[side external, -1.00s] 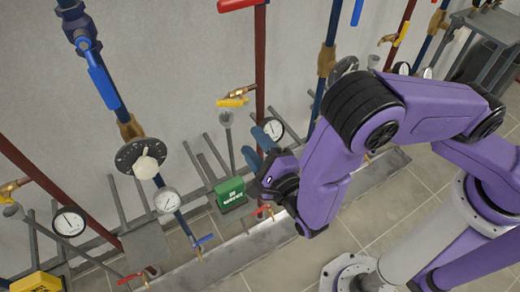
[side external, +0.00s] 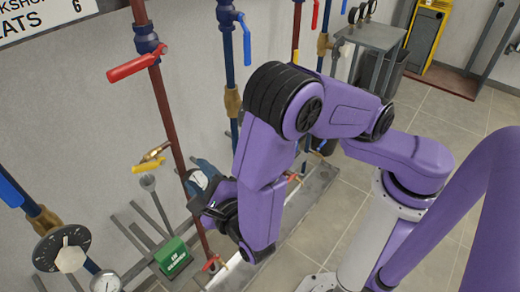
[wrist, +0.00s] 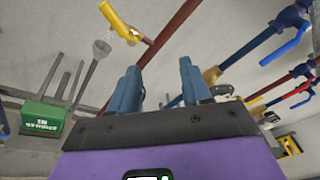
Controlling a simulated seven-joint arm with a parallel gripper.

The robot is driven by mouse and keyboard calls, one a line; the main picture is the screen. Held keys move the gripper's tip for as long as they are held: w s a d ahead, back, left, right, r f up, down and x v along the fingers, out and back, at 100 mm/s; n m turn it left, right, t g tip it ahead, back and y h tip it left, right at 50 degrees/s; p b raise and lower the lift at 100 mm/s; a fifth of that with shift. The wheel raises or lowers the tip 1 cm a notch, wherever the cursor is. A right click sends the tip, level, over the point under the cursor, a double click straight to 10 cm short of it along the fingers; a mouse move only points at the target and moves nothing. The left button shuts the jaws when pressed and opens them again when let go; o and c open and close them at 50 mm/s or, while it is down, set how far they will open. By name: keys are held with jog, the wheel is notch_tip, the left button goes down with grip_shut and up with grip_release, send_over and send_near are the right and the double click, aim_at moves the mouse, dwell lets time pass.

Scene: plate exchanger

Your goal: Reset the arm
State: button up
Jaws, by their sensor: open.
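My purple arm reaches toward the wall of pipes in the side external view. My gripper (side external: 203,172) is near the lower part of a dark red pipe (side external: 165,115), and its blue fingers are partly hidden by the wrist. In the wrist view the two blue fingers of my gripper (wrist: 158,88) stand apart with nothing between them. The dark red pipe (wrist: 172,35) runs behind them there.
A yellow-handled valve (side external: 150,162) and a green box (side external: 172,257) are left of my gripper. Red handles (side external: 133,67) and blue handles (side external: 245,38) project from the pipes. Open tiled floor (side external: 315,235) lies to the right.

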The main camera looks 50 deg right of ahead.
jog(key=s+d+r+m+g+h, duration=0.25)
jog(key=d+m+g, duration=0.25)
jog(key=d+m, duration=0.4)
jog(key=s+d+r+m+g+h, duration=0.1)
jog(key=s+d+r+m+g, duration=0.3)
jog(key=d+m, duration=0.45)
jog(key=s+d+r+m+g+y, duration=0.1)
jog(key=s+d+m+g+y, duration=0.1)
jog(key=s+m, duration=0.4)
jog(key=s+d+r+m+g+y, duration=0.1)
jog(key=s+m+g+y, duration=0.4)
jog(key=s+m+y, duration=0.1)
jog(key=shift+s+d+m, duration=0.4)
jog(key=shift+s+m, duration=0.05)
jog(key=shift+s, duration=0.1)
jog(key=shift+w, duration=0.1)
